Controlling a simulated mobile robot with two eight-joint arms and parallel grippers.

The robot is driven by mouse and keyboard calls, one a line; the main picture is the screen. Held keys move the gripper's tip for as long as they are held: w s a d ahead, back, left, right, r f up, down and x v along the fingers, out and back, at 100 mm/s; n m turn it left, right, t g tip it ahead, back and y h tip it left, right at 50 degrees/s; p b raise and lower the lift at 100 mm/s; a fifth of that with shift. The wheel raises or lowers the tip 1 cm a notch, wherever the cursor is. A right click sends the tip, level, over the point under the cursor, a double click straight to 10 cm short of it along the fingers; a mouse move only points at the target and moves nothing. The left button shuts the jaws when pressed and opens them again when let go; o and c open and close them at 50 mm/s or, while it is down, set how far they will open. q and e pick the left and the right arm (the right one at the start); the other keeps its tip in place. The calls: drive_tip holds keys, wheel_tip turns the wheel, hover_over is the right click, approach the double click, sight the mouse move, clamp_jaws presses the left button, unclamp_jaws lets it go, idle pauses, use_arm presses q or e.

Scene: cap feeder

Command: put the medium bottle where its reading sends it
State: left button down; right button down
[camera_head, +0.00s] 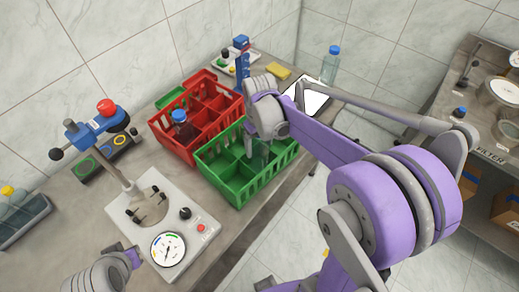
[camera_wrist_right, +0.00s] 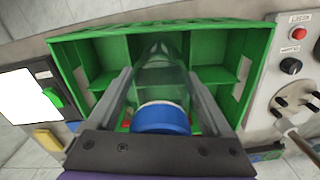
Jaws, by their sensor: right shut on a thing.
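My right gripper (camera_head: 262,135) points down over the green crate (camera_head: 240,195). It is shut on a clear bottle (camera_head: 259,158), which stands partly inside a crate compartment. In the right wrist view the bottle (camera_wrist_right: 160,78) shows a blue cap (camera_wrist_right: 160,118) between the fingers, with green crate walls (camera_wrist_right: 255,65) around it. Whether its base touches the crate floor is hidden. The tester (camera_head: 160,215) has a round dial (camera_head: 168,248) and an empty clamp; the dial is too small to read. Part of my left arm shows at the lower left, its fingertips unclear.
A red crate (camera_head: 168,140) beside the green one holds a dark blue-capped bottle (camera_head: 183,127). A clear bottle (camera_head: 330,66) stands at the back near a white-screened tablet (camera_head: 311,101) and yellow sponge (camera_head: 279,71). A red-knobbed press (camera_head: 105,108) stands left.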

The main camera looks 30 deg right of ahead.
drive_tip(key=shift+f, duration=1.45)
drive_tip(key=shift+f, duration=0.15)
unclamp_jaws()
